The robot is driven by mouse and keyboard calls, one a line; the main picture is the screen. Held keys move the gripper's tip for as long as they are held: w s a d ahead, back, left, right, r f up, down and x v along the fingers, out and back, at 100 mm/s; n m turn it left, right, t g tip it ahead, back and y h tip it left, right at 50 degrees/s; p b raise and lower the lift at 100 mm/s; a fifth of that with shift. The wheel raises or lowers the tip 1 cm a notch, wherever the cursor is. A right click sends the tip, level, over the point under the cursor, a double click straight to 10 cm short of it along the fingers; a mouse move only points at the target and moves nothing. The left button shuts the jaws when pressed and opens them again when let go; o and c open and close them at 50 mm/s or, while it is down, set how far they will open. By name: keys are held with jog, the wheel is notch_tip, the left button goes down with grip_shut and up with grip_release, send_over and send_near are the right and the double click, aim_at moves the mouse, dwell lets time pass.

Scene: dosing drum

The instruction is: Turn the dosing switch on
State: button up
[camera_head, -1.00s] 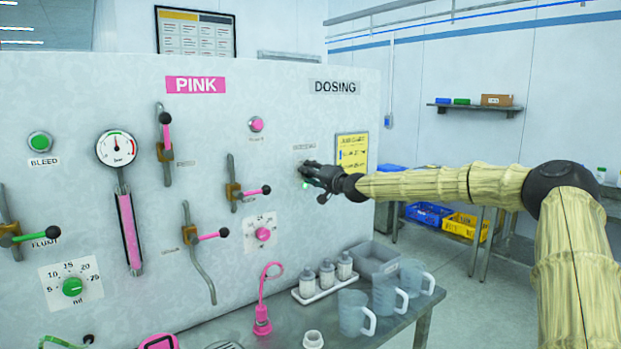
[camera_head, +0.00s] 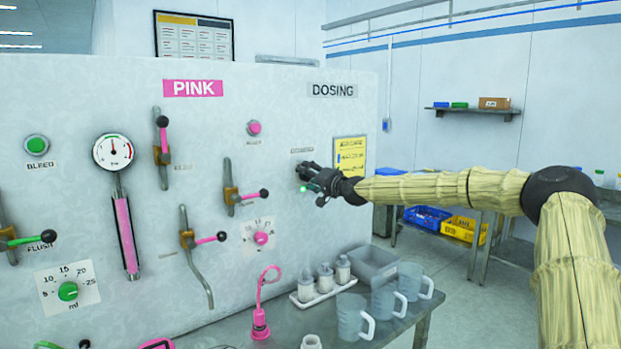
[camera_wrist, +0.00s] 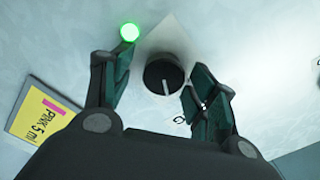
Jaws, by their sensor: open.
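The dosing switch (camera_wrist: 164,75) is a round black knob with a pale pointer line, on a light plate on the panel. It shows in the wrist view between my open fingers; in the head view my gripper hides it. My gripper (camera_head: 306,180) is at the panel below the DOSING sign (camera_head: 332,90). In the wrist view its fingers (camera_wrist: 152,80) stand apart on either side of the knob; I cannot tell whether they touch it. A lit green lamp (camera_wrist: 129,32) is beside the knob, near the left fingertip; it also glows in the head view (camera_head: 303,189).
A yellow notice (camera_head: 350,154) is on the panel just right of my gripper. Pink-handled levers (camera_head: 248,194) and a gauge (camera_head: 113,152) are to the left. Bottles on a white tray (camera_head: 324,289), a grey bin (camera_head: 371,265) and clear jugs (camera_head: 352,317) stand on the bench below.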

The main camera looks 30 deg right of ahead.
jog(key=shift+s+a, duration=0.1)
jog(key=shift+s, duration=0.05)
jog(key=s+d, duration=0.1)
jog(key=s, duration=1)
jog(key=shift+s+d, duration=0.15)
jog(key=shift+s, duration=0.15)
dwell(0.5)
dwell(0.4)
